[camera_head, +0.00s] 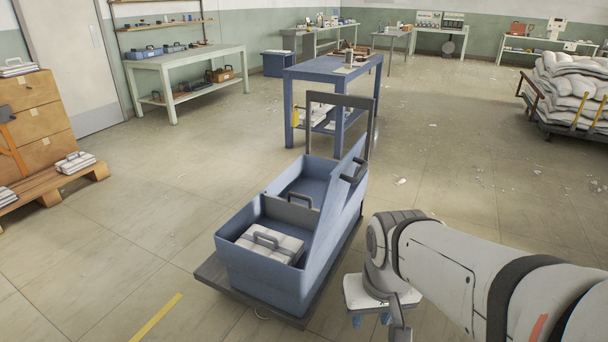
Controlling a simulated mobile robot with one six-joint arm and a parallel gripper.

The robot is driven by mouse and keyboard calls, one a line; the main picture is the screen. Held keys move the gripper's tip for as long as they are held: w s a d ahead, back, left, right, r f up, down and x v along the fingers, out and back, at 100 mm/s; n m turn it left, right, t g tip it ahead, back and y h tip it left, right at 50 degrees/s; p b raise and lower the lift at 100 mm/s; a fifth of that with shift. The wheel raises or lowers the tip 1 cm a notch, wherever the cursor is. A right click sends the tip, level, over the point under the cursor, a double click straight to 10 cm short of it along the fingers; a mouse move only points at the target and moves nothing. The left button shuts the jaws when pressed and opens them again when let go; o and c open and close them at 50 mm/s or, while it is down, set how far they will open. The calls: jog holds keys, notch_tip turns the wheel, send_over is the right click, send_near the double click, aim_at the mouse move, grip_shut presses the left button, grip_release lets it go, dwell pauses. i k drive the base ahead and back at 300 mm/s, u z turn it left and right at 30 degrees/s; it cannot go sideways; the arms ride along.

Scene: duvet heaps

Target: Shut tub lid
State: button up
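The blue tub (234,262) stands on a low dark cart in the middle of the view. Its top is open and a divider splits the inside in two. A blue lid (336,215) stands raised along its right side, with a dark handle (354,171) near its far end. A white folded bundle with a grey handle (270,243) lies in the near compartment. The far compartment looks empty. My gripper (371,319) hangs at the right of the tub, apart from the lid. Its two blue fingertips show apart with nothing between them, partly hidden by my wrist.
The cart (215,275) has a dark push frame at its far end. A blue table (310,72) stands behind it. A pallet with boxes (55,190) is at left, and a trolley of white bundles (570,125) at far right. The floor between is mostly clear.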

aim_at(339, 180)
jog(key=k, duration=0.7)
jog(key=z, duration=0.2)
jog(key=i, duration=0.8)
jog(key=u, duration=0.2)
jog(key=k, duration=0.55)
jog(key=z, duration=0.75)
jog(key=i, duration=1.4)
jog(key=u, duration=0.35)
